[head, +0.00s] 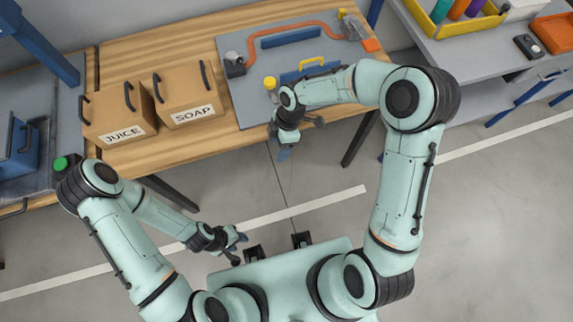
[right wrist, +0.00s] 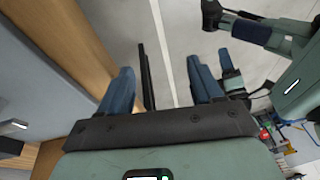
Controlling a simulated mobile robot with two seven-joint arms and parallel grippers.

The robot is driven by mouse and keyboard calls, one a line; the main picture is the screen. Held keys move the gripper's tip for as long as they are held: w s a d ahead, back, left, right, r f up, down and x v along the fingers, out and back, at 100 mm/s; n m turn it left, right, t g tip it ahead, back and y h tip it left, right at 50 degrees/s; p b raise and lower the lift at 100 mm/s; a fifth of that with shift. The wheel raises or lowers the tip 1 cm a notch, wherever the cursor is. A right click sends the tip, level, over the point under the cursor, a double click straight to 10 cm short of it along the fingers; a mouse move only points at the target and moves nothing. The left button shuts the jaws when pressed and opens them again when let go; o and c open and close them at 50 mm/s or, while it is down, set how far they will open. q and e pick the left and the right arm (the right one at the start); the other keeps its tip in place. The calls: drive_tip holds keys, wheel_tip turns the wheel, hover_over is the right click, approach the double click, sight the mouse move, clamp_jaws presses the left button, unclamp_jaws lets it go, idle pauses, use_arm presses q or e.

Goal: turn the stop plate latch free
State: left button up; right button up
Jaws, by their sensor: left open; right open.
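A grey board (head: 240,100) lies on the wooden bench. On it is a blue plate (head: 292,76) with a yellow handle (head: 311,62), partly covered by my right arm. A yellow round knob (head: 270,82) sits left of the plate. I cannot tell which of these parts is the stop plate latch. My right gripper (head: 285,152) is open and empty, pointing down in front of the bench edge, apart from the board. In the right wrist view its blue fingers (right wrist: 160,88) stand apart over floor. My left gripper (head: 240,240) is open and empty, low before my base, far from the board.
Boxes marked JUICE (head: 115,115) and SOAP (head: 188,95) stand left of the board. An orange hose (head: 290,27) runs along the board's back. A grey table at right holds a yellow bin (head: 440,27). The floor (head: 320,180) before the bench is clear.

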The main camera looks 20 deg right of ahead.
drive_tip(key=s+f+m+y, duration=0.1)
drive_tip(key=s+f+m, duration=0.5)
drive_tip(key=f, duration=0.5)
drive_tip(key=shift+s+d+m, duration=0.15)
drive_tip(key=shift+s+m, duration=0.05)
drive_tip(key=shift+m, duration=0.8)
drive_tip(key=shift+f, duration=0.1)
drive_tip(key=s+d+f+m, duration=0.1)
drive_tip(key=s+f+m, duration=0.4)
drive_tip(key=s+m, duration=0.2)
drive_tip(key=s+d+f+m, duration=0.2)
drive_tip(key=s+f+m, duration=0.2)
drive_tip(key=s+m, duration=0.3)
drive_tip(key=shift+s+d+f, duration=0.3)
drive_tip(key=shift+s+f, duration=0.05)
drive_tip(key=shift+s, duration=0.2)
